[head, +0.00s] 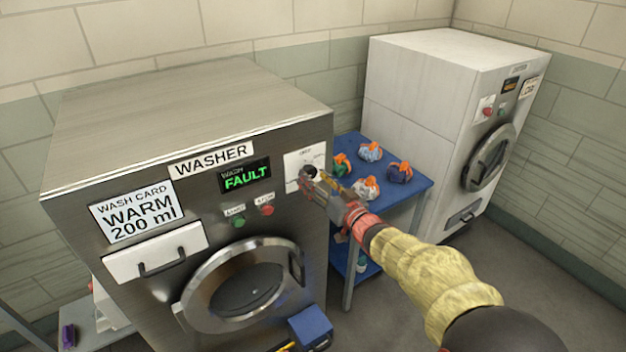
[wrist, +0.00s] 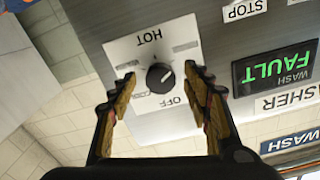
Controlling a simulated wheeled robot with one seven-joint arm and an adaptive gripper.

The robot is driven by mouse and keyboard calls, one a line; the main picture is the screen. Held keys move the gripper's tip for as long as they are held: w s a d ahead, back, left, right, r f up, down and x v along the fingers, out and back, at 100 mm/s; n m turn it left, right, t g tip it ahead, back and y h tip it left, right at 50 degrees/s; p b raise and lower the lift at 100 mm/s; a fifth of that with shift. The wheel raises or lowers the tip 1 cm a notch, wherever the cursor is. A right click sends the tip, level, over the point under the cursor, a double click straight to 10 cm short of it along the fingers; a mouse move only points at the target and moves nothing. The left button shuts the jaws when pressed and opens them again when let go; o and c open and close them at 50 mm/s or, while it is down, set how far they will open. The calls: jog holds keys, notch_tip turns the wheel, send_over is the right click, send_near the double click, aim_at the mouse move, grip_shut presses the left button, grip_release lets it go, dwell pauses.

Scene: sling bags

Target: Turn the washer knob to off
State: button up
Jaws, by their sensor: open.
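The washer (head: 195,125) is a grey metal machine at the left in the head view, its display (head: 245,177) reading FAULT in green. Its knob plate (head: 293,163) is white and partly hidden by my gripper (head: 311,181). In the wrist view, which is upside down, the round black knob (wrist: 160,77) sits on the white plate (wrist: 122,48). HOT is printed above it and OFF below right. Its pale pointer mark appears to point right and slightly up, away from OFF. My gripper (wrist: 160,73) is open, one finger on each side of the knob, with visible gaps; contact is not seen.
Green and red buttons (head: 267,210) sit under the display. A blue table (head: 415,183) with several bundles stands right of the washer, close behind my arm. A white machine (head: 440,95) stands beyond it. The floor at right is clear.

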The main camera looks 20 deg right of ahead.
jog(key=shift+x, duration=0.8)
jog(key=c, duration=0.3)
jog(key=c, duration=0.8)
jog(key=shift+c, duration=0.3)
